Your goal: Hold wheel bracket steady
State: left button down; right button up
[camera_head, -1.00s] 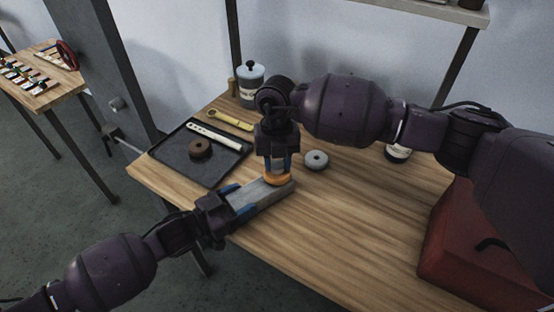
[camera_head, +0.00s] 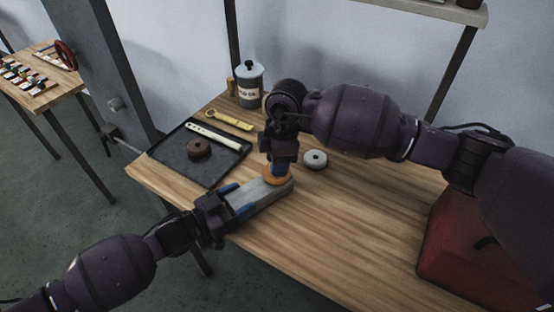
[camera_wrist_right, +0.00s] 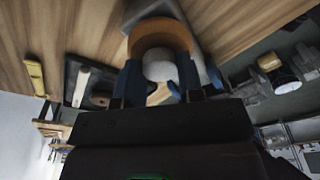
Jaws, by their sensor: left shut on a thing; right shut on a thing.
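The wheel bracket (camera_head: 268,192) is a grey bar lying along the front left edge of the wooden table. My left gripper (camera_head: 237,201) is shut on its near end, with a blue finger on either side. An orange ring (camera_head: 279,181) sits at the bracket's far end; it also shows in the right wrist view (camera_wrist_right: 158,30). My right gripper (camera_head: 279,170) points down over this ring. In the right wrist view its blue fingers (camera_wrist_right: 161,82) are shut on a pale round part (camera_wrist_right: 160,66) by the ring. How that part meets the bracket is hidden.
A black tray (camera_head: 212,178) at left holds a brown ring (camera_head: 199,149) and a pale flat bar (camera_head: 213,136). A red box (camera_head: 470,240) is at right. The front middle is clear.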

jog(key=m, duration=0.4)
jog(key=shift+m+t, duration=0.3)
jog(key=shift+m, duration=0.1)
jog(key=o, duration=0.9)
jog(key=shift+r, duration=2.3)
